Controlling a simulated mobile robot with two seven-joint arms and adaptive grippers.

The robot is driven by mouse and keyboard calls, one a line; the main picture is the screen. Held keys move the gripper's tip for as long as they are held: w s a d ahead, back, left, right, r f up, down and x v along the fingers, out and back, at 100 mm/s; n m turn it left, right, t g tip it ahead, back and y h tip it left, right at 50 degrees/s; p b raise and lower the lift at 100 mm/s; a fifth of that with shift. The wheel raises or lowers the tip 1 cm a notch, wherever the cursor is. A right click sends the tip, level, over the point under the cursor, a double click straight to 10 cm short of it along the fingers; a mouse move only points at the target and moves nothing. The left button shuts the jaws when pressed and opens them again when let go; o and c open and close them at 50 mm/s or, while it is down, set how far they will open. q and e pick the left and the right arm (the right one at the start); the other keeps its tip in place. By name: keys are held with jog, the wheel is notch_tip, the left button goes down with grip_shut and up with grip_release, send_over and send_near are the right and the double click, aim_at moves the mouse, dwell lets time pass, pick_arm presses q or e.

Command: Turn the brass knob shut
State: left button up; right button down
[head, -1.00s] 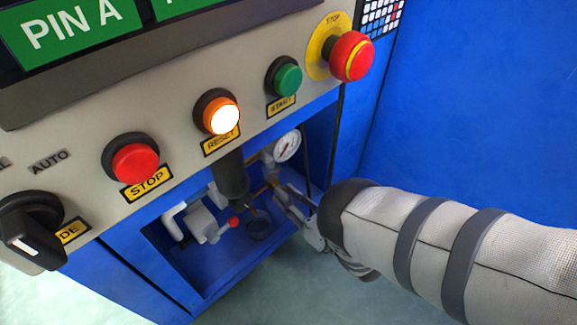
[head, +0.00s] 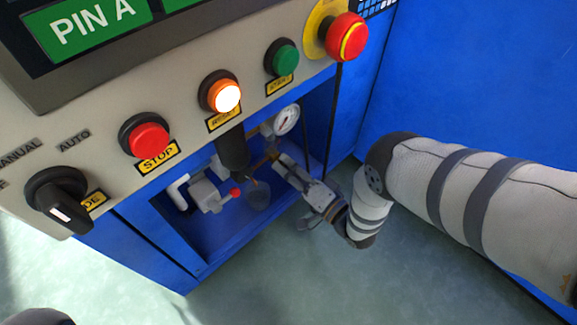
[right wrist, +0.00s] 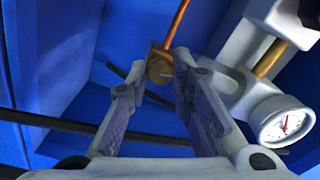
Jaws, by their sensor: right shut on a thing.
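The brass knob (right wrist: 160,68) sits at the end of a thin copper-coloured tube inside the blue cabinet recess. In the right wrist view it lies between the fingertips of my right gripper (right wrist: 160,70), which is shut on it. In the head view my right gripper (head: 281,164) reaches into the recess from the lower right, and its fingers mostly cover the knob. My left gripper does not show in either view.
A pressure gauge (head: 286,120) with white fittings is close beside the knob. A dark cylinder (head: 232,150) hangs to its left, near a white valve body (head: 206,194) with a red tip. The control panel (head: 108,160) overhangs the recess.

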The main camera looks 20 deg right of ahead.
jog(key=shift+a+m, duration=0.2)
jog(key=shift+m, duration=1.3)
jog(key=shift+a, duration=0.1)
jog(key=c, duration=1.4)
grip_release()
jog(key=shift+s+d+m, duration=0.3)
jog(key=shift+s, duration=0.05)
jog(key=v, duration=1.1)
jog(key=shift+s, duration=0.2)
jog(key=shift+r, duration=0.1)
